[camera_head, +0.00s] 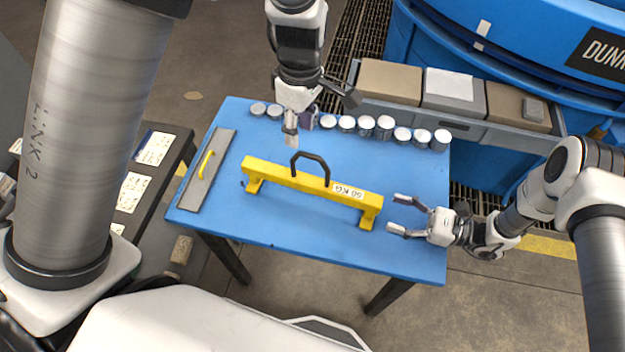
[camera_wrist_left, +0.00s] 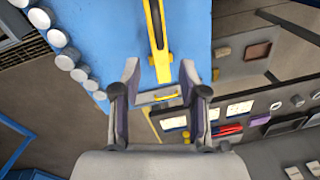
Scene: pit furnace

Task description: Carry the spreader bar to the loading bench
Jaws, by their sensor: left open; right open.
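The yellow spreader bar (camera_head: 282,178), with a black loop handle (camera_head: 311,160) and a "50 KG" label, stands on the blue table (camera_head: 300,232). Its near end also shows in the left wrist view (camera_wrist_left: 162,66). My left gripper (camera_head: 303,124) is open and empty, above the table's far side behind the bar. Its fingers show apart in the left wrist view (camera_wrist_left: 160,76). My right gripper (camera_head: 397,214) is open and empty, just right of the bar's right foot and apart from it. Which surface is the loading bench, I cannot tell.
Several grey-white cylinders (camera_head: 366,124) line the table's far edge. A grey plate with a yellow handle (camera_head: 205,185) lies at the table's left. A grey shelf (camera_head: 475,125) with boxes stands before the blue furnace (camera_head: 470,60). A dark bench (camera_head: 163,178) is at left.

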